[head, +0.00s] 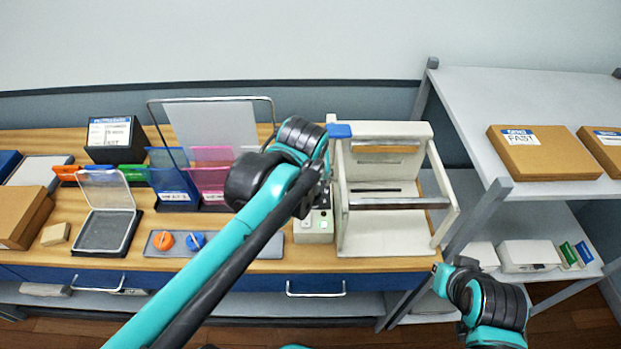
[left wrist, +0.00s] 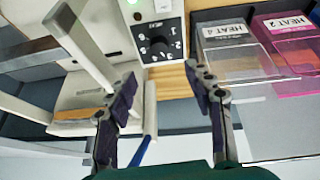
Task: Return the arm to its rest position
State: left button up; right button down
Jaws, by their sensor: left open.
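My left arm (head: 215,262) reaches up from the lower left over the bench, its dark wrist beside the white frame device. In the left wrist view my left gripper (left wrist: 166,92) is open, with nothing between its fingers. Its fingertips in the head view are mostly hidden by the wrist. The white frame device (head: 385,228) has a blue-ended lever (head: 339,131). A control box (head: 313,228) with a dial, also in the left wrist view (left wrist: 157,38), stands beside it. My right arm (head: 490,305) is at the lower right; its gripper is not visible.
Blue (head: 173,185) and pink (head: 210,182) bins stand behind my left arm. A clear-lidded box (head: 106,232) and a tray (head: 160,248) with orange and blue knobs lie left of it. A grey shelf (head: 520,105) with brown boxes stands at the right.

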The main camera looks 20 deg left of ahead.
dwell(0.3)
pick_arm(q)
jog(key=s+a+f+m+t+b, duration=0.1)
jog(key=s+a+f+m, duration=0.2)
jog(key=s+f, duration=0.4)
jog(key=s, duration=0.4)
jog(key=shift+s+a+f+m+t+h, duration=0.15)
jog(key=shift+a+f+m+t+h, duration=0.15)
jog(key=shift+a+t+h, duration=0.1)
